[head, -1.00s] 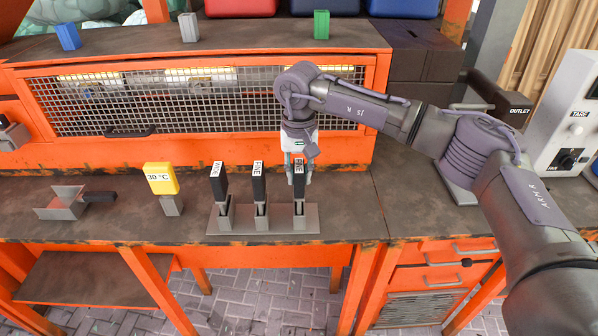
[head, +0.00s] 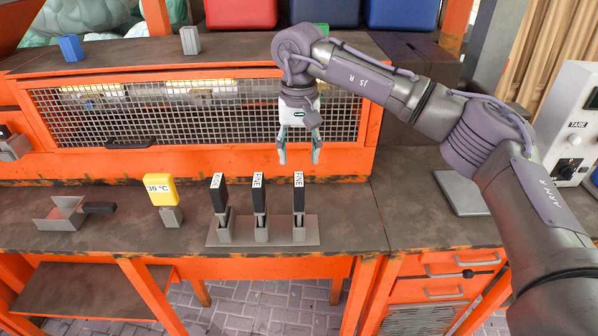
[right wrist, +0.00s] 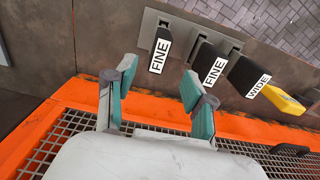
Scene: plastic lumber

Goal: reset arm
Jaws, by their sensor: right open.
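My right gripper (head: 299,152) is open and empty, pointing down in front of the mesh panel, above and behind the tool rack. In the right wrist view its two teal-padded fingers (right wrist: 157,98) stand apart with nothing between them. The grey rack (head: 280,236) on the bench holds three black-handled tools upright: one labelled WIDE (head: 218,196) at left, one FINE (head: 259,195) in the middle and another FINE (head: 299,194) at right. The right FINE handle also shows in the right wrist view (right wrist: 160,50), apart from the fingers. My left gripper is not in view.
A yellow 30 °C block (head: 160,190) on a grey stand and a small metal scoop (head: 75,210) are left of the rack. The orange mesh-fronted unit (head: 200,115) stands close behind. A scale-like grey plate (head: 468,192) and white instrument box (head: 568,125) are at right.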

